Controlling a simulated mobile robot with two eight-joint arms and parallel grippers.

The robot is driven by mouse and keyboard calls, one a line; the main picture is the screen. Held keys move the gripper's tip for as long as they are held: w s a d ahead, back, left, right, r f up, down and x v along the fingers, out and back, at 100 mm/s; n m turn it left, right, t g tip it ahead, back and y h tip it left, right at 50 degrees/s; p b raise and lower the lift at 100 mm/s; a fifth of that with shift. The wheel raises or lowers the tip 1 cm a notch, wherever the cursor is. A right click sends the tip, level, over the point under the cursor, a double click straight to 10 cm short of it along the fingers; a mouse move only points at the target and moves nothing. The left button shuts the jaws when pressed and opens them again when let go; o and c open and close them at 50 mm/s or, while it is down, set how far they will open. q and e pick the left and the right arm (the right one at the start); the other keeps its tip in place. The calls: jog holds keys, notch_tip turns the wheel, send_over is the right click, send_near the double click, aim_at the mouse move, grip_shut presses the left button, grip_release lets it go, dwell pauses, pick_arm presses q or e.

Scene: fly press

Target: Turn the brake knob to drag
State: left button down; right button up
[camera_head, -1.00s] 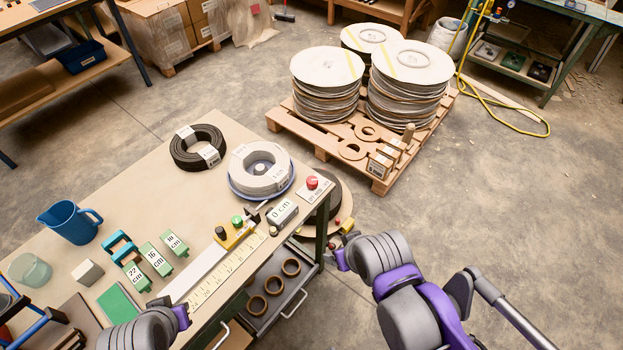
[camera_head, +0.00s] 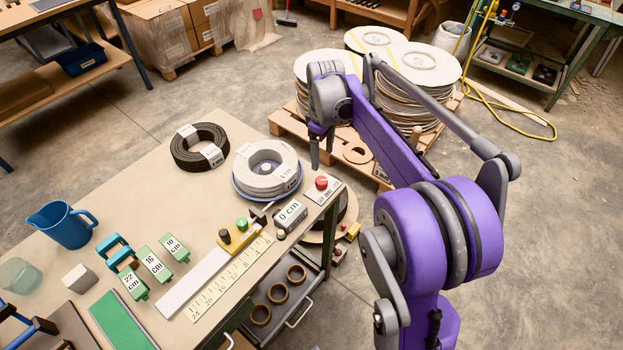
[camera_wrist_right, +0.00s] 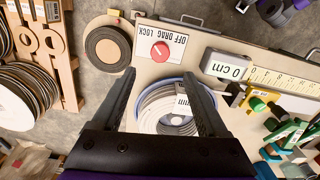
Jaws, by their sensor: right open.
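The red brake knob (camera_head: 321,183) sits on a light plate at the table's right corner, by the grey 0 cm counter (camera_head: 290,215). In the right wrist view the knob (camera_wrist_right: 160,52) shows a small pale mark, and its plate (camera_wrist_right: 190,50) reads OFF, DRAG, LOCK upside down. I cannot tell which word the mark faces. My right gripper (camera_head: 321,160) is open and empty, fingers pointing down, over the table edge near the knob and the white coil (camera_head: 264,168). In the wrist view the knob lies just beyond the gap between the fingertips (camera_wrist_right: 160,75), apart from them. My left gripper is out of view.
The white coil lies on a blue-rimmed pan (camera_head: 236,188), close to the knob. A black coil (camera_head: 200,146), a ruler (camera_head: 232,275) and green length blocks (camera_head: 155,264) are on the table. A pallet (camera_head: 285,122) with stacked reels stands behind.

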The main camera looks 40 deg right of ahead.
aim_at(322, 180)
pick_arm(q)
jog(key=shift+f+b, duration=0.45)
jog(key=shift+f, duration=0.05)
pick_arm(e)
notch_tip(322, 180, down, 10)
jog(key=shift+s+f, duration=0.1)
jog(key=shift+f, duration=0.15)
grip_shut()
jog(key=shift+m, duration=0.4)
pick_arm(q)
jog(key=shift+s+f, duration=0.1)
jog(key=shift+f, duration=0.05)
pick_arm(e)
jog(key=m, duration=0.3)
jog(key=shift+m, duration=0.3)
pick_arm(q)
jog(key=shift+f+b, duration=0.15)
jog(key=shift+b, duration=0.15)
pick_arm(e)
jog(key=shift+m, duration=2.2)
